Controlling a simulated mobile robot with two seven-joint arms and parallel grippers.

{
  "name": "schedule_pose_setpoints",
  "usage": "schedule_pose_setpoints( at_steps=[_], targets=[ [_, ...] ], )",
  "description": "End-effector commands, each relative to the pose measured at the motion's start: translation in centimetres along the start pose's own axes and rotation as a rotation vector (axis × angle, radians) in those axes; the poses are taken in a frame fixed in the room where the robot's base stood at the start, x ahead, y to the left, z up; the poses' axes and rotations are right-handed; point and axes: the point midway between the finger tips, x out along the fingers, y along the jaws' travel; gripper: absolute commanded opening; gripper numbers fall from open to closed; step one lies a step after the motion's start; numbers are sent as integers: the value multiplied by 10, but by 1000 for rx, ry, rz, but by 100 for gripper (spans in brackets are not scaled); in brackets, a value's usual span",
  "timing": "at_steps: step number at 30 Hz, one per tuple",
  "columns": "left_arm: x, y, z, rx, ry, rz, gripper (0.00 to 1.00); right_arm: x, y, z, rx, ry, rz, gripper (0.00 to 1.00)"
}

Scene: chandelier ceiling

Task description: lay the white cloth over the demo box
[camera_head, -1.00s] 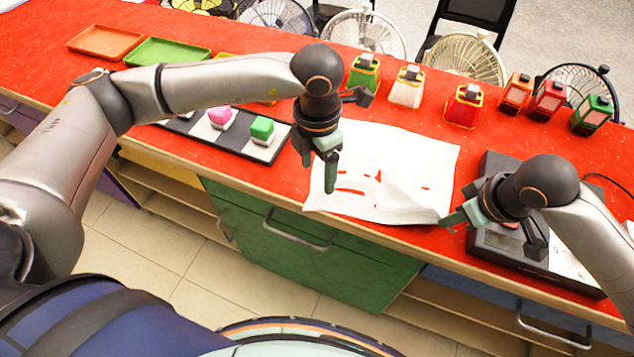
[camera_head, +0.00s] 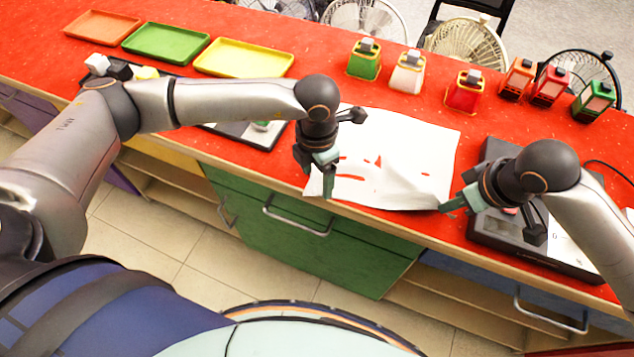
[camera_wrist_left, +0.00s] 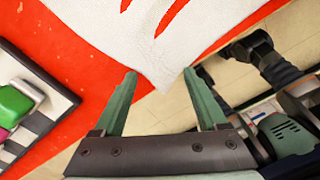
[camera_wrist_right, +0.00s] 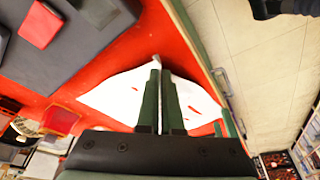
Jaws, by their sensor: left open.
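The white cloth (camera_head: 385,160) lies flat on the red counter, its near right part wrinkled; red counter shows through several holes in it. My left gripper (camera_head: 322,190) is open at the cloth's near left corner. In the left wrist view that corner (camera_wrist_left: 165,75) shows between the open fingers (camera_wrist_left: 160,75). My right gripper (camera_head: 448,207) is shut on the cloth's near right corner; in the right wrist view the cloth (camera_wrist_right: 115,98) spreads from the closed fingertips (camera_wrist_right: 157,62). A flat dark grey box (camera_head: 492,232), perhaps the demo box, lies just right of it, partly hidden by my arm.
Orange (camera_head: 102,27), green (camera_head: 165,42) and yellow (camera_head: 243,58) trays lie at the back left. A board (camera_head: 265,140) with blocks is partly behind my left arm. Several coloured lantern-like objects, including a red one (camera_head: 465,93), line the back edge. Fans stand beyond. The counter's front edge is close.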

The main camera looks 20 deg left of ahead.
Motion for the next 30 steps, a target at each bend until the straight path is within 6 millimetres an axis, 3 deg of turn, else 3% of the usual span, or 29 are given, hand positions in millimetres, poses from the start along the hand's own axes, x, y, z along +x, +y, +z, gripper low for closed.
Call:
schedule_pose_setpoints(
  at_steps=[16,30],
  targets=[
    [6,-1,0,0,1,-1,74,0,0,0,0,0,0,0],
    [7,0,-1,0,4,0,48,0,0,0,0,0,0,0]
  ],
)
